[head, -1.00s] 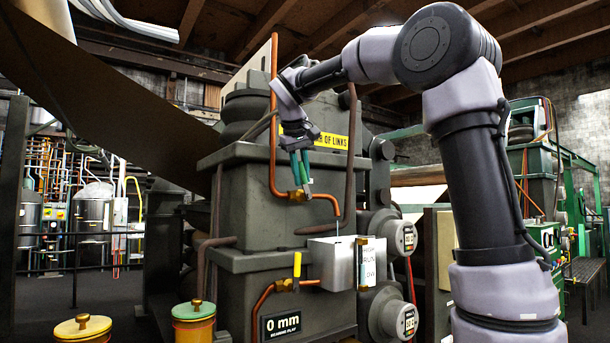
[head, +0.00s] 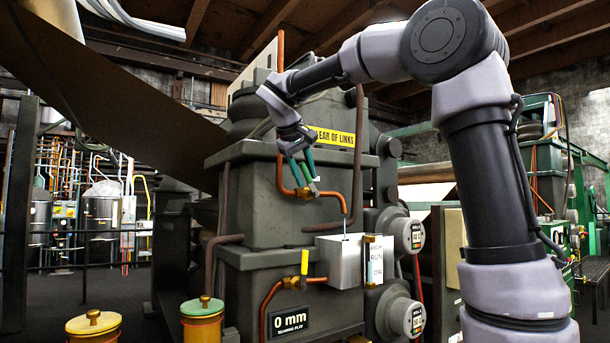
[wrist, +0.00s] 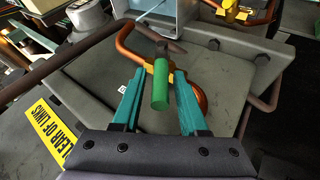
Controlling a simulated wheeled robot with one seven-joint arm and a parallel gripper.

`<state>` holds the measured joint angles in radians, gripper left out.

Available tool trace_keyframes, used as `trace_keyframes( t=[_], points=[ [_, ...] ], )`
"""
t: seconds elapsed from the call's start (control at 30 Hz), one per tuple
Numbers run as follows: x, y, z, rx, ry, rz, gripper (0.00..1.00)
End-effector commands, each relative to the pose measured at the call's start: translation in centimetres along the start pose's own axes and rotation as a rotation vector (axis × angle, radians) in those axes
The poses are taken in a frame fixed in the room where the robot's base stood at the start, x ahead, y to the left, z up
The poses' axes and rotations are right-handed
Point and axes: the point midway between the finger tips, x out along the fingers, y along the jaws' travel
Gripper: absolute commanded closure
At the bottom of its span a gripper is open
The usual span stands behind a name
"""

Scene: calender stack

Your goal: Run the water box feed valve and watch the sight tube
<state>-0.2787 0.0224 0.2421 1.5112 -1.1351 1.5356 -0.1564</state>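The feed valve has a green handle (wrist: 160,88) on a brass body (wrist: 160,66) in a copper pipe. My gripper (wrist: 158,82) has its two teal fingers apart, one on each side of the handle, with gaps visible on both sides. In the head view my gripper (head: 304,178) points down at the brass valve (head: 304,193), and its fingers partly hide the handle. The grey water box (head: 338,264) is below the pipe's outlet. A narrow sight tube (head: 366,262) stands on its right side beside a white label plate (head: 376,262) reading RUN and LOW.
A second valve with a yellow handle (head: 304,262) is on a lower copper pipe left of the box. A dark pipe (wrist: 75,60) crosses the wrist view's left. Two round gauges (head: 412,236) stick out at right. Lidded canisters (head: 197,320) stand in front.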

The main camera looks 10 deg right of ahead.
Motion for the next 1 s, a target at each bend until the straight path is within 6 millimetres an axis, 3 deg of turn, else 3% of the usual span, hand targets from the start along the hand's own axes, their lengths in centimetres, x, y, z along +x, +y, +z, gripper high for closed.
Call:
trace_keyframes(
  t=[0.3,0.43,0.8,1.0],
  points=[
    [-0.1,0.0,0.0,0.0,0.0,-0.001,0.49],
    [-1.0,0.0,0.0,0.0,0.001,-0.001,0.49],
    [-8.0,-0.1,-0.1,0.001,0.002,-0.002,0.49],
    [-10.3,0.0,0.0,0.0,0.001,-0.001,0.49]
  ],
)
